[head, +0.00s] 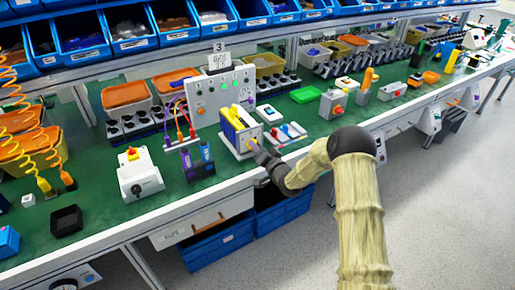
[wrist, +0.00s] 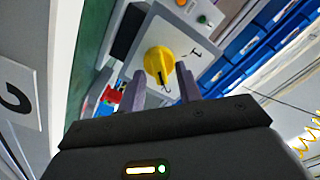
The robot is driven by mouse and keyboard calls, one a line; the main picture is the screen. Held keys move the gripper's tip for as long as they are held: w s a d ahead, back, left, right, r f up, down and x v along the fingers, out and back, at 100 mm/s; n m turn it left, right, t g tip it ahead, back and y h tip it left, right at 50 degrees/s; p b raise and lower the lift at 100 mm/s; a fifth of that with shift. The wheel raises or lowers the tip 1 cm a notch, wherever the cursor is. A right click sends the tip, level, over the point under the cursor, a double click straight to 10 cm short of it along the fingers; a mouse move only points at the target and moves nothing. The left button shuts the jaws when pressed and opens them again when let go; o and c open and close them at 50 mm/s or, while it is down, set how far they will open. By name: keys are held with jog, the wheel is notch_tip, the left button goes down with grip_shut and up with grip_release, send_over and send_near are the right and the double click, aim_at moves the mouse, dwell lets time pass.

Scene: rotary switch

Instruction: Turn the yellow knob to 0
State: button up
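The yellow knob (wrist: 159,62) sits on a light grey switch plate (wrist: 188,36) in the wrist view. A dark "I" mark shows on the plate to the right of the knob; I cannot clearly read a 0. My gripper (wrist: 161,82) is open, with one finger at the lower left of the knob and the other at its lower right. I cannot tell whether either finger touches it. In the head view my gripper (head: 257,150) is at the front of the switch box (head: 232,140), and the knob there is mostly hidden and too small to read.
The green bench (head: 110,215) carries a white box with a red and yellow knob (head: 138,172) to the left and small tools (head: 285,132) to the right. A grey control panel (head: 222,95) stands behind. Blue bins (head: 130,30) line the shelf above.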

grip_shut()
jog(key=shift+f+n+b, duration=0.1)
jog(key=shift+n+b, duration=0.3)
jog(key=shift+b, duration=0.05)
jog(key=shift+a+n+b, duration=0.1)
jog(key=shift+n+b, duration=2.3)
jog(key=shift+b, duration=0.05)
jog(key=n+b, duration=0.3)
jog(key=shift+s+a, duration=0.1)
jog(key=shift+s, duration=0.05)
